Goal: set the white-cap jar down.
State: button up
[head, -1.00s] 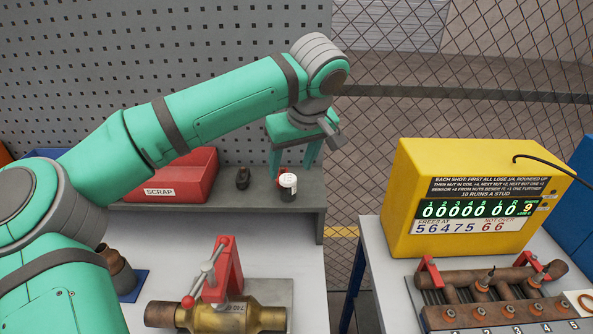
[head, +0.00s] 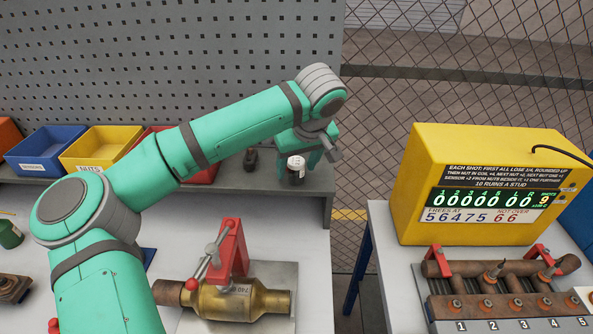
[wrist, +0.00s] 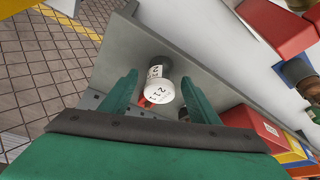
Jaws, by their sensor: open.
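My gripper (head: 310,158) is open at the jar, pointing down from above. In the wrist view the jar's cap (wrist: 160,92) shows between the two green fingers of my gripper (wrist: 160,76), with a visible gap on each side. Part of the jar's far side is hidden.
A small dark object (head: 250,160) stands left of the jar. Blue (head: 45,148) and yellow (head: 100,148) bins and a red bin (head: 150,142) sit further left. A perforated panel (head: 200,60) rises behind. The yellow machine (head: 480,190) stands on the right-hand table.

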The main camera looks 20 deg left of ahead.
jog(key=shift+w+a+f, duration=0.15)
jog(key=shift+w+f, duration=0.1)
jog(key=shift+f, duration=0.4)
jog(key=shift+s+a, duration=0.1)
jog(key=c, duration=1.2)
jog(key=shift+c, duration=0.4)
jog(key=shift+r, duration=0.1)
